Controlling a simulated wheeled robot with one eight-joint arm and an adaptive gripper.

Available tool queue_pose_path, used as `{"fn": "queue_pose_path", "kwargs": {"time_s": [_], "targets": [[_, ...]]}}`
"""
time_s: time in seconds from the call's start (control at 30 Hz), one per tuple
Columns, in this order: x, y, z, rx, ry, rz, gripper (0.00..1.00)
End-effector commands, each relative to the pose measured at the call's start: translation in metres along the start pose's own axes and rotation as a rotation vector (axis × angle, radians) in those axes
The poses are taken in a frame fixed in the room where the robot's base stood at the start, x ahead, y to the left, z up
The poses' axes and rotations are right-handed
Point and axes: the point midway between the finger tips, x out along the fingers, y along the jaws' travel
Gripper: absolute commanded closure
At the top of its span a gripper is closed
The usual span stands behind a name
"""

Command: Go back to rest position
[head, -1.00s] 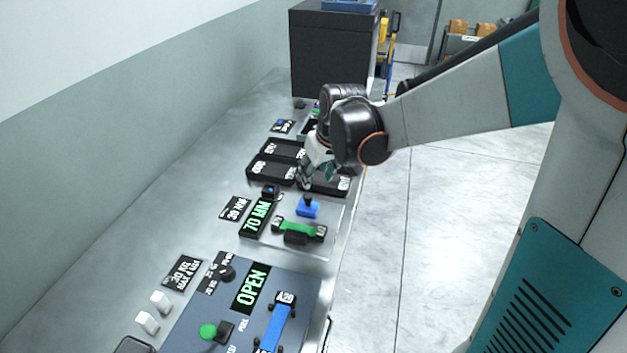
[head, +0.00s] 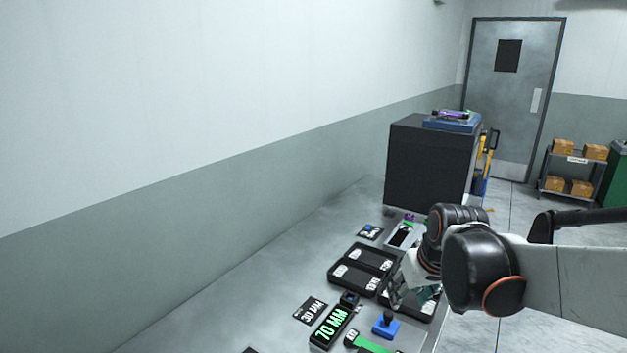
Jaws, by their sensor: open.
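My gripper (head: 395,296) is at the lower right of the head view, pointing down over the bench beside the black trays. Its fingers are small here and partly hidden by my wrist; they look apart, with nothing seen between them. My arm reaches in from the right edge. Black trays with white labels (head: 351,283) lie just left of the gripper, and another tray is partly behind it. A blue block with a dark knob (head: 386,326) stands just below the gripper.
The metal bench (head: 240,318) runs along the wall. A black cabinet (head: 428,165) stands at its far end. A "70 MM" display (head: 331,327) and a green strap (head: 372,345) are near the bottom edge. A door (head: 508,100) and a shelf with boxes (head: 573,170) are behind.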

Motion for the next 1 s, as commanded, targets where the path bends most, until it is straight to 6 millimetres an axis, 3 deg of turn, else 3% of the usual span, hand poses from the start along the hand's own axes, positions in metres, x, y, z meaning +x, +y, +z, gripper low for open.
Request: {"fn": "queue_pose_path", "kwargs": {"time_s": [0.1, 0.4, 0.7, 1.0], "targets": [[-0.027, -0.009, 0.022, 0.017, 0.027, 0.012, 0.57], [-0.073, -0.027, 0.08, 0.061, 0.1, 0.037, 0.57], [-0.092, -0.039, 0.133, 0.099, 0.166, 0.051, 0.57], [-0.094, -0.042, 0.147, 0.111, 0.186, 0.054, 0.57]]}}
